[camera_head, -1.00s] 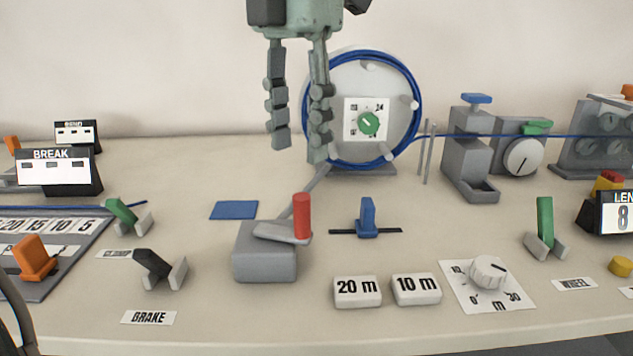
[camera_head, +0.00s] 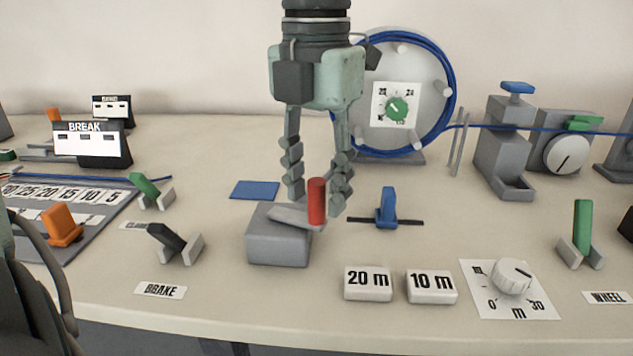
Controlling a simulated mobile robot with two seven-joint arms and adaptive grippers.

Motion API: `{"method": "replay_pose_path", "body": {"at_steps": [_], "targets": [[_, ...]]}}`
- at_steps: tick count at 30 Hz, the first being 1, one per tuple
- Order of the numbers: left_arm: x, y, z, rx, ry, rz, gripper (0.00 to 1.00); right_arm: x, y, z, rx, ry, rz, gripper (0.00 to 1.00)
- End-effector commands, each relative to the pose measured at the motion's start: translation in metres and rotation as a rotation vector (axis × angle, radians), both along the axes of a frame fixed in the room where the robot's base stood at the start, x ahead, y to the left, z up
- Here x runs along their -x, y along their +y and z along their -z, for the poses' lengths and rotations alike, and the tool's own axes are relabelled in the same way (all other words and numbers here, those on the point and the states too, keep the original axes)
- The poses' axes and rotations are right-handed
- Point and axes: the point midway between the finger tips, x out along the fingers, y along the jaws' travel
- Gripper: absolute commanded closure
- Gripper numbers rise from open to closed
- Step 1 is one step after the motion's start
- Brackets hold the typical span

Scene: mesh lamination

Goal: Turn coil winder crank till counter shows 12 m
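The coil winder crank has a red upright handle (camera_head: 317,202) on a grey arm over a grey box (camera_head: 279,246) in the middle of the table.
A blue slider (camera_head: 387,207) stands right of the crank. White 20 m (camera_head: 368,284) and 10 m (camera_head: 432,287) blocks and a white knob (camera_head: 513,276) lie in front. A black brake lever (camera_head: 167,238) is at left, a green lever (camera_head: 582,228) at right.

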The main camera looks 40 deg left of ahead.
Motion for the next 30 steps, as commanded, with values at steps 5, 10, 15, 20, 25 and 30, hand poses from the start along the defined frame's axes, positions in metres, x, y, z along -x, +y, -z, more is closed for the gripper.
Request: {"method": "replay_pose_path", "body": {"at_steps": [5,10,15,20,25,30], "targets": [[-0.0001,0.0,0.0008,0.0,0.0,0.0,0.61,0.0001,-0.0012,0.0008,0.001,0.001,0.002,1.0],[-0.0001,0.0,0.0006,0.0,0.0,0.0,0.74,0.0003,-0.0016,0.0014,0.002,0.001,0.003,1.0],[-0.0001,0.0,0.0004,0.0,0.0,0.0,0.95,0.0001,-0.0015,0.0014,0.002,0.001,0.003,1.0],[-0.0001,0.0001,0.0003,0.0,0.0,0.0,1.0,0.0,-0.0015,0.0015,0.002,0.001,0.003,1.0],[0.0006,0.0,0.0005,-0.001,-0.001,0.014,1.0,0.0004,-0.0016,0.0025,0.002,0.002,0.003,1.0],[0.0037,-0.0008,0.0009,-0.001,-0.001,0.073,1.0,0.0,-0.0016,0.0015,0.004,0.004,0.003,1.0]]}}
